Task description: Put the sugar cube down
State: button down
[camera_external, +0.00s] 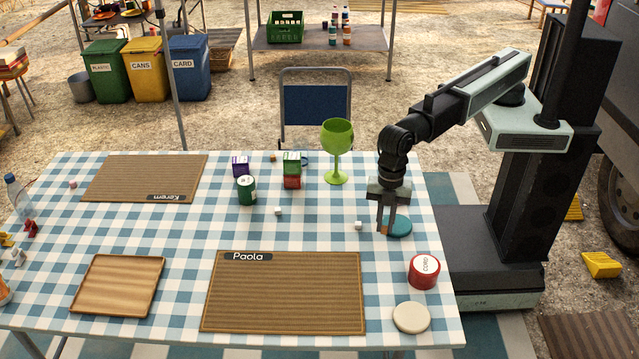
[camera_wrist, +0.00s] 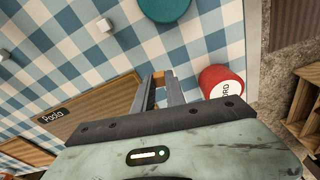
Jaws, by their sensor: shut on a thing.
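My gripper (camera_external: 386,226) points straight down over the checked tablecloth, at the left edge of a teal disc (camera_external: 400,228). It is shut on a small brown cube (camera_external: 384,231), which looks like a brown sugar cube. The cube also shows between the fingertips in the wrist view (camera_wrist: 158,77), mostly hidden by the fingers. I cannot tell whether it touches the table. White cubes lie on the cloth, one (camera_external: 358,225) just left of my gripper and another (camera_external: 278,211) farther left. Another brown cube (camera_external: 273,157) lies near the far edge.
A red tin (camera_external: 423,275) and a cream disc (camera_external: 411,317) stand at the near right. The Paola mat (camera_external: 285,295) and a wooden tray (camera_external: 118,285) lie in front. A green goblet (camera_external: 337,145) and several small tins (camera_external: 246,191) stand behind. Cloth left of my gripper is mostly clear.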

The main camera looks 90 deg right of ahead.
aim_at(381, 253)
notch_tip(381, 253, up, 4)
jog(key=shift+f+p, duration=0.25)
jog(key=shift+p, duration=0.8)
jog(key=shift+f+b, duration=0.7)
notch_tip(381, 253, down, 10)
jog(key=b, duration=1)
jog(key=shift+r, duration=0.25)
jog(key=shift+f, duration=0.25)
jog(key=c, duration=1.4)
grip_release()
jog(key=shift+o, duration=0.2)
jog(key=shift+r, duration=0.15)
